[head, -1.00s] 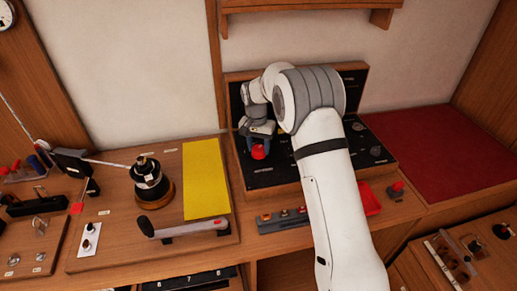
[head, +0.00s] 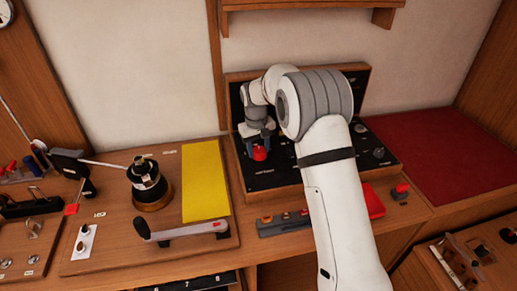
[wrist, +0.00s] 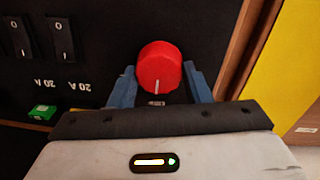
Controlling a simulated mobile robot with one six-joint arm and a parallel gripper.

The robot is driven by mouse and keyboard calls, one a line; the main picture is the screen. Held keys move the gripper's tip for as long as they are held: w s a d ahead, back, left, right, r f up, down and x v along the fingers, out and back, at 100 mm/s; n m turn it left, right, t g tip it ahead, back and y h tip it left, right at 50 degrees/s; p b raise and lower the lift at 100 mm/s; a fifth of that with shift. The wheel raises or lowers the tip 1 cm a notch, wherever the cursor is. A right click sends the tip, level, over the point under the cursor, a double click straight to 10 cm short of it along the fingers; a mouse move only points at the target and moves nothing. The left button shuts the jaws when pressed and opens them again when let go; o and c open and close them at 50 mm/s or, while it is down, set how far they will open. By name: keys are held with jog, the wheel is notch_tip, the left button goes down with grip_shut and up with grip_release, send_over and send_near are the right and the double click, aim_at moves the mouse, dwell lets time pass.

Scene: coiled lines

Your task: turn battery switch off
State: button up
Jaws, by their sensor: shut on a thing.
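The red round battery switch knob (head: 260,153) sits on the black panel (head: 264,179), near its left edge. In the wrist view the red knob (wrist: 160,68) has a white pointer line at its lower edge, with a small label below it, partly hidden. My gripper (head: 259,146) reaches down over the knob from above. In the wrist view its blue fingers (wrist: 160,82) stand on either side of the knob, shut on it. The lettering near the knob is too small to read in the head view.
Rocker switches (wrist: 62,38) and a green button (wrist: 42,112) are beside the knob. A yellow sheet (head: 205,180), a winch (head: 150,184) and a crank handle (head: 180,232) lie to the left. A red mat (head: 440,155) lies to the right.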

aim_at(257, 149)
dwell(0.3)
jog(key=o, duration=1)
jog(key=shift+s+a+r+b, duration=0.1)
jog(key=shift+r+b, duration=0.15)
jog(key=shift+r, duration=1.7)
jog(key=shift+s+a+r+b, duration=0.1)
jog(key=shift+r+b, duration=0.15)
jog(key=shift+r, duration=1.7)
